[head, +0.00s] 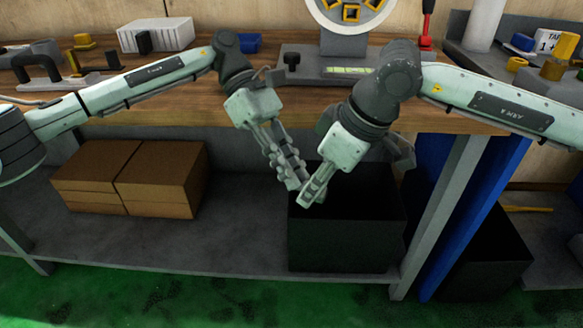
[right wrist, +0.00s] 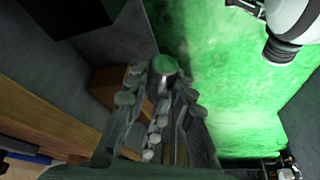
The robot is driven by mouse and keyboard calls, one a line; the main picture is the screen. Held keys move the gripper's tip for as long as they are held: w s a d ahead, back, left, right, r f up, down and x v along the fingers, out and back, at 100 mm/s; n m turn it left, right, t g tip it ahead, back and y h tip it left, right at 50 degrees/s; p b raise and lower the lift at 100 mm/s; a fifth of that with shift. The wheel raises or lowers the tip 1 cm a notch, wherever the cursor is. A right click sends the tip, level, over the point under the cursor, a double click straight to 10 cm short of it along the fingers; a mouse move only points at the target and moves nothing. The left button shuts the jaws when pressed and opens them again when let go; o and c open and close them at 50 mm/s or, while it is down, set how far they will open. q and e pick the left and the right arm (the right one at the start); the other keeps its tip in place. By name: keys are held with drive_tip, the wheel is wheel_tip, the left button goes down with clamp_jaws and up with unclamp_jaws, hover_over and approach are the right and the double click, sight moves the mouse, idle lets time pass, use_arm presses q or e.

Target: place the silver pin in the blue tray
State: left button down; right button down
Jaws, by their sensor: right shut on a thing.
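In the right wrist view, my right gripper (right wrist: 162,88) is shut on the silver pin (right wrist: 165,66), a short metallic cylinder whose round end reflects green between the fingertips. In the head view, my right gripper (head: 312,193) points down in front of the bench, above the black bin; the pin cannot be made out there. My left gripper (head: 291,178) hangs just left of it, very close, and its finger opening is not clear. The blue tray (head: 247,42) sits on the bench top at the back, partly hidden behind my left wrist.
The wooden bench top (head: 185,125) has a grey machine (head: 345,45) at its centre back. A black bin (head: 345,235) and cardboard boxes (head: 130,180) stand on the lower shelf. Black and yellow tools and a white box (head: 155,35) lie at the left. A blue post (head: 480,205) stands right.

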drive_tip(key=c, duration=1.2)
unclamp_jaws()
drive_tip(key=shift+r, duration=0.1)
